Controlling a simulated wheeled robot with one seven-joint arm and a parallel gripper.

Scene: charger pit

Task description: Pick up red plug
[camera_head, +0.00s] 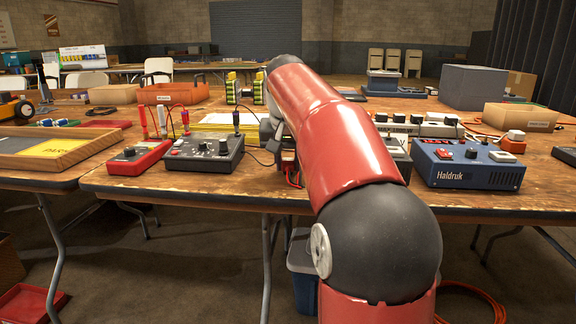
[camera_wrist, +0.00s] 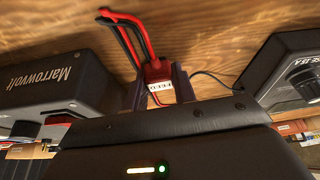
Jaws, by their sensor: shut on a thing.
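The red plug (camera_wrist: 156,71) shows in the wrist view, with red and black leads rising from it and a small white label at its near end. My gripper (camera_wrist: 159,84) is shut on it, with one dark finger on each side. The plug is close to the wooden tabletop; I cannot tell whether it touches it. In the head view my red arm reaches over the table and hides most of the gripper. A red lead (camera_head: 291,179) shows just beside the arm near the table's front edge.
In the wrist view a dark Marrowvolt box (camera_wrist: 55,80) stands left and another dark box with a knob (camera_wrist: 295,75) stands right. The head view shows a red box (camera_head: 138,158), a dark control box (camera_head: 203,156), and a blue Haldruk box (camera_head: 466,172) along the front edge.

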